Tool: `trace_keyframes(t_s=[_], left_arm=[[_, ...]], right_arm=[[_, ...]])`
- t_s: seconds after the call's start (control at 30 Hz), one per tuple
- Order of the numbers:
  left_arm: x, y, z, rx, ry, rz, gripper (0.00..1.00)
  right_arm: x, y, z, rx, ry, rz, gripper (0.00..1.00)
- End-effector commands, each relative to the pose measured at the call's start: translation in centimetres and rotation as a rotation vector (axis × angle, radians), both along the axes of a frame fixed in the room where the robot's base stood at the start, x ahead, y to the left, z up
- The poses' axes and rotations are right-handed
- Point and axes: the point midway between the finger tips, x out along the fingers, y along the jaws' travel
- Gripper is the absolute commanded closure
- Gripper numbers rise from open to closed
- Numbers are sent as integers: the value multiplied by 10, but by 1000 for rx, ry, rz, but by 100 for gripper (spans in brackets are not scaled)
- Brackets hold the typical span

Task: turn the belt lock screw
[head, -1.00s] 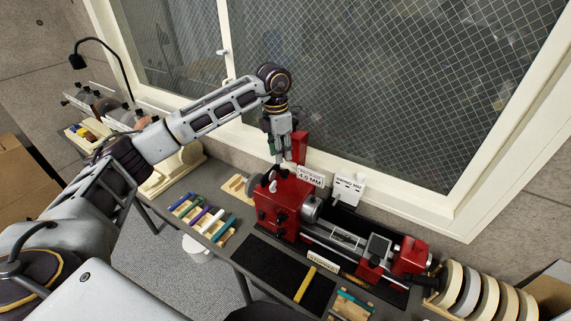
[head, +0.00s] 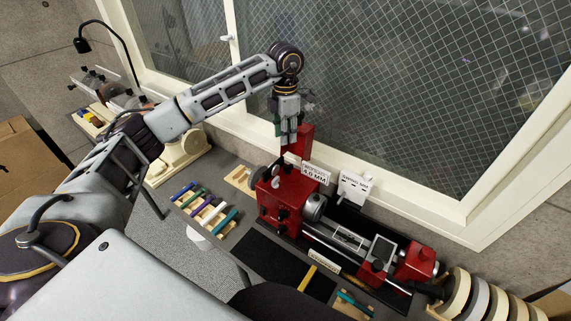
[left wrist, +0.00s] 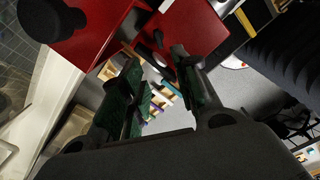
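The red lathe headstock (head: 287,193) stands on the bench below my left gripper (head: 288,143), which points down above its rear top edge. In the left wrist view, the red housing (left wrist: 188,22) fills the top, and my left gripper (left wrist: 157,62) shows two green-padded fingers apart with nothing between them. A small dark knob (left wrist: 158,38) sits by the red housing just beyond the fingertips. It may be the belt lock screw, but I cannot tell for sure. My right gripper is not in view.
A red upright (head: 304,140) and a white "4.0 MM" sign (head: 316,173) stand close to the gripper. Coloured sticks lie on a wooden rack (head: 214,215). A black mat (head: 258,256) lies in front of the lathe. A meshed window (head: 400,90) is behind.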

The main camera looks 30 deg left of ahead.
Motion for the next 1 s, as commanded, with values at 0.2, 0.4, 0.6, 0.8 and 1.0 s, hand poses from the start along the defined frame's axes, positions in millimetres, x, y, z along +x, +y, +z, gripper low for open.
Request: trace_keyframes(t_s=[0.2, 0.4, 0.6, 0.8, 1.0], left_arm=[[0, 0, -12, 0, 2, 0, 69], [-1, 0, -34, 0, 4, 0, 69], [-1, 0, -60, 1, 3, 0, 69], [-1, 0, -87, 0, 2, 0, 69], [-1, 0, -112, 0, 2, 0, 69]], right_arm=[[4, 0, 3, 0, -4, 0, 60], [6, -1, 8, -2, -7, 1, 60], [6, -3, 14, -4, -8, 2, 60], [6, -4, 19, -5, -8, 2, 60], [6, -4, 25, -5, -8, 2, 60]])
